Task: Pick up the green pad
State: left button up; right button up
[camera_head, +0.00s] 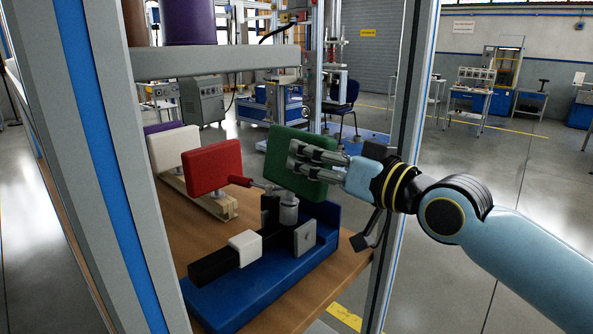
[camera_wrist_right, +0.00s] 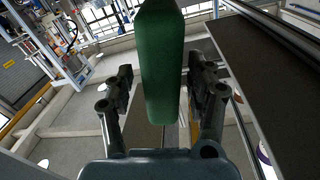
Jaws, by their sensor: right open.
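The green pad (camera_head: 283,176) is upright on top of a metal post on the blue fixture (camera_head: 225,304). My right gripper (camera_head: 294,154) reaches in from the right, and its fingers overlap the pad's near face in the head view. In the right wrist view the green pad (camera_wrist_right: 161,62) stands edge-on between the two open fingers, with a gap on each side. The pad's lower part is partly hidden by the fixture's post. My left gripper is not in view.
A red pad (camera_head: 213,168) and a white pad (camera_head: 174,149) stand left of the green pad, over a wooden rack (camera_head: 222,207). Upright frame posts (camera_head: 409,120) flank the wooden table (camera_head: 185,222). A grey crossbar (camera_head: 215,61) spans above the pads.

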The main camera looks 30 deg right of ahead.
jog(key=x, duration=0.4)
jog(key=shift+w+a+f, duration=0.1)
jog(key=shift+a, duration=0.05)
grip_shut()
